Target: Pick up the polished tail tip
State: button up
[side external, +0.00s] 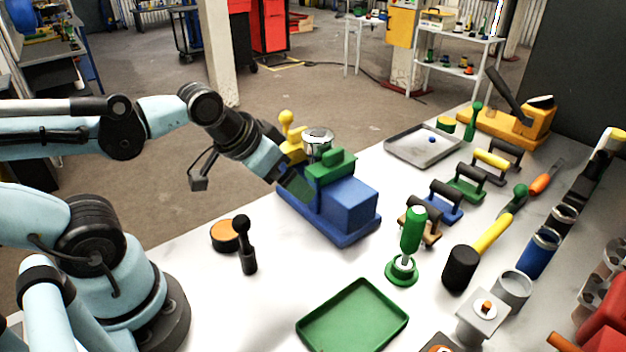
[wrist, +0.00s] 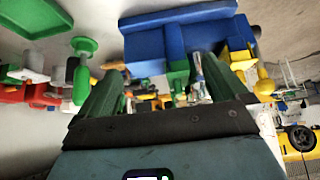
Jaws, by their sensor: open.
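The polished tail tip appears to be the shiny metal cylinder (side external: 318,140) at the back of the blue vise-like fixture (side external: 352,208), beside a green block (side external: 330,167). A shiny piece, probably the same tip, shows in the wrist view (wrist: 199,82) close to the right finger. My gripper (side external: 298,185) is open, with green fingers, close to the fixture's left side. In the wrist view my gripper (wrist: 155,82) has its fingers spread wide, with the blue fixture (wrist: 190,32) beyond them. I cannot tell whether a finger touches the tip.
A yellow knob (side external: 286,122) stands behind the fixture. A black-handled tool (side external: 243,243), a green-handled tool (side external: 411,232) and a green tray (side external: 353,318) are nearer. White bench is clear between the fixture and green tray.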

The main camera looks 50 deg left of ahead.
jog(key=a+n, duration=0.1)
jog(key=n, duration=0.2)
jog(key=n+t+h, duration=0.4)
jog(key=n+h, duration=0.1)
jog(key=n, duration=2.4)
send_near(316, 134)
jog(key=shift+m, duration=0.3)
jog(key=shift+x, duration=4.1)
jog(key=shift+s+d+f, duration=0.1)
jog(key=shift+s, duration=0.05)
jog(key=c, duration=1.4)
jog(key=shift+c, duration=0.3)
